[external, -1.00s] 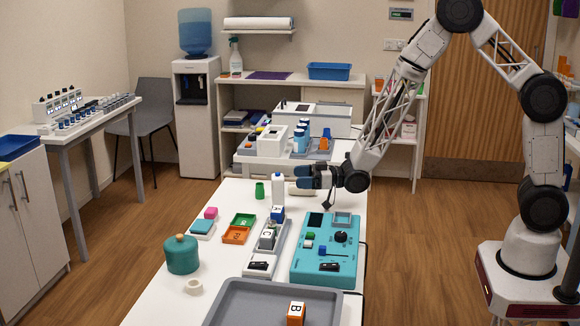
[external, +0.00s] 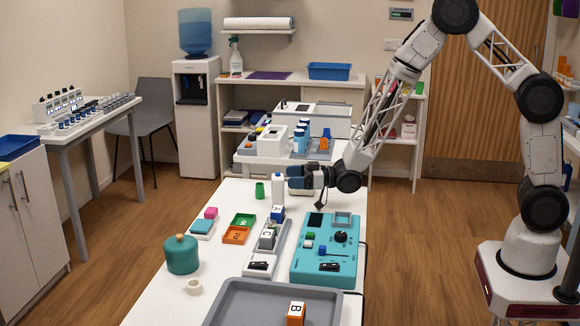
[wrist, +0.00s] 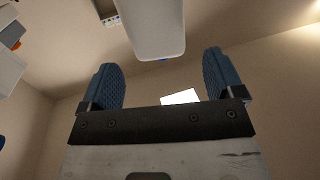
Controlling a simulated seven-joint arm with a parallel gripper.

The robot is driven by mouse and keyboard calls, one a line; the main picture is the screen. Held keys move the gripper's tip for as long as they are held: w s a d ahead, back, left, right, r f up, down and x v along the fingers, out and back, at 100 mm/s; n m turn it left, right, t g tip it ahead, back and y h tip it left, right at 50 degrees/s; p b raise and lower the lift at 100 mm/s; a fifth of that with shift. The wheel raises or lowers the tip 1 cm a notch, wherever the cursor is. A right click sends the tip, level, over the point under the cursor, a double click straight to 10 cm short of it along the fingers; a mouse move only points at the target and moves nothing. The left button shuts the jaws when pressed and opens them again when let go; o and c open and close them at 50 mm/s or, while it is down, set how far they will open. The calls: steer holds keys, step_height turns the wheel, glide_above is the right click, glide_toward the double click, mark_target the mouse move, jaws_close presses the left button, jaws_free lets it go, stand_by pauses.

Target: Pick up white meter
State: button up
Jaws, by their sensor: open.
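My gripper (external: 292,177) is low over the far end of the white table, its fingers toward the left. In the wrist view its two blue-padded fingers (wrist: 163,84) are wide apart with nothing between them. A smooth white object with rounded corners (wrist: 155,28) is just beyond the fingertips, cut off by the top edge; it may be the white meter, but I cannot tell. In the external view a pale object (external: 302,192) shows partly behind and below my gripper. A white bottle (external: 277,190) stands upright just left of the fingers.
A green cup (external: 260,191) stands left of the bottle. Nearer are a teal device (external: 325,262), a grey rack with blocks (external: 262,262), small green and orange trays (external: 236,235), a teal jar (external: 182,255) and a grey tray (external: 235,300). A loaded bench (external: 245,156) is behind.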

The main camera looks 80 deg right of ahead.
mark_target(278, 175)
steer(key=shift+w, duration=0.1)
steer(key=shift+x, duration=2.45)
steer(key=c, duration=1.3)
steer(key=shift+r, duration=0.15)
steer(key=shift+c, duration=0.2)
steer(key=shift+r, duration=1.4)
steer(key=shift+s+r, duration=0.25)
steer(key=shift+r, duration=0.05)
steer(key=s+a+r, duration=0.1)
steer(key=s, duration=1.4)
steer(key=shift+s+a+r, duration=0.15)
steer(key=shift+s+r, duration=0.05)
